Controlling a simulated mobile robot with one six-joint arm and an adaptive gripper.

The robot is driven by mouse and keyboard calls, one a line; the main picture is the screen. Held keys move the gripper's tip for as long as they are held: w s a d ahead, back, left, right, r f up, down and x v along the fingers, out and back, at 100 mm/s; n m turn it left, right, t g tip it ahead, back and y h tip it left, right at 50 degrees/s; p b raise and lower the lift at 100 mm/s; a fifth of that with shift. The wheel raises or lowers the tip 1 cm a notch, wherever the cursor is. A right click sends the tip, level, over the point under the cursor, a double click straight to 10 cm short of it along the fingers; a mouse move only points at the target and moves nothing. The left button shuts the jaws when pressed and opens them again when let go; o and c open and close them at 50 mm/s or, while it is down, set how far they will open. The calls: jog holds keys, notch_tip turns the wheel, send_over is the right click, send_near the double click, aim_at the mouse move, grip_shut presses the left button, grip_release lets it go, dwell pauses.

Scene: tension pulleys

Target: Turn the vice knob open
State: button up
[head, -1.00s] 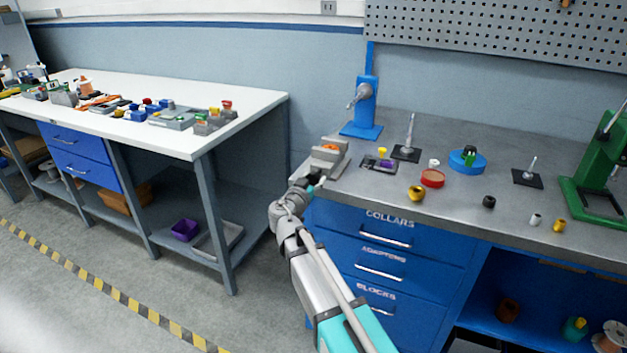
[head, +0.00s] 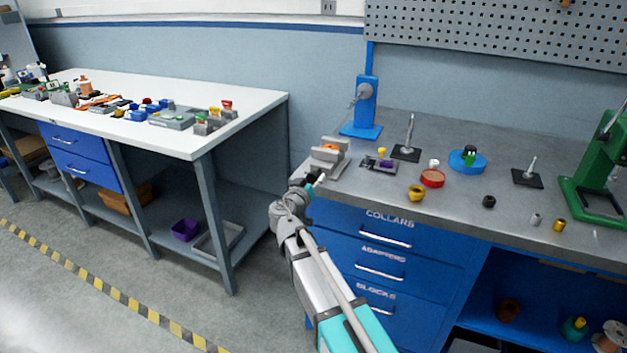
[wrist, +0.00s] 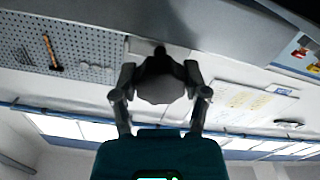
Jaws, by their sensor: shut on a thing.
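The grey vice (head: 328,158) sits at the near left corner of the grey bench, with an orange piece between its jaws. My gripper (head: 308,182) is at the vice's front, at the bench edge. In the wrist view the dark grey, faceted vice knob (wrist: 160,80) lies between the two fingers of my gripper (wrist: 158,84), which are shut on its sides. A short dark shaft shows beyond the knob. In the head view the knob is mostly hidden by my gripper.
Right of the vice is a small tray (head: 378,165) with yellow and purple parts. A blue press (head: 364,108) stands behind it, and a green press (head: 600,165) stands at far right. A white table (head: 150,95) is to the left, across a gap.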

jog(key=shift+n, duration=1.1)
jog(key=o, duration=1.1)
jog(key=shift+o, duration=0.2)
jog(key=shift+m, duration=0.3)
